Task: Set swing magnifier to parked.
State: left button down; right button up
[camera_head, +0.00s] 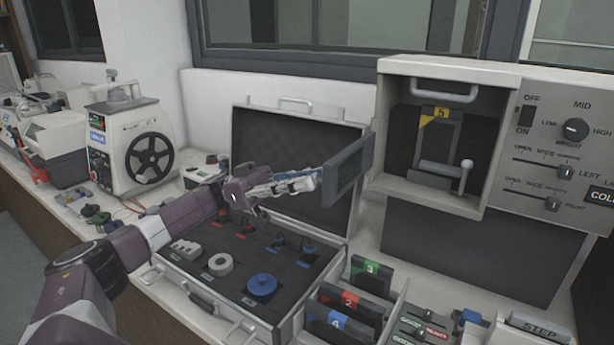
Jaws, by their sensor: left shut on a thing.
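A dark grey rectangular framed panel (347,167), which appears to be the swing magnifier, stands out at the left edge of the pale open-fronted housing (388,90). It is turned nearly edge-on to me, and its mounting is not clear to see. My left gripper (312,181) reaches in from the left over the open case. Its fingers are shut on the panel's near left edge. The exact contact is small and partly hidden. My right gripper is not in view.
Below my left arm lies an open case (208,297) with round parts and plugs. Numbered cartridges (345,302) stand in front. The housing holds a slot marked 5 and a lever (464,176). A control panel (570,130) with sliders is at right.

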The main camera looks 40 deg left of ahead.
pick_arm(q)
jog(key=shift+w+a+r, duration=0.1)
jog(key=shift+r, duration=0.1)
jog(key=c, duration=1.8)
grip_release()
jog(key=shift+a, duration=0.15)
jog(key=shift+f, duration=0.1)
jog(key=w+v, duration=0.1)
jog(key=v, duration=0.6)
jog(key=shift+s+a, duration=0.3)
jog(key=shift+s, duration=0.25)
jog(key=shift+f, duration=0.2)
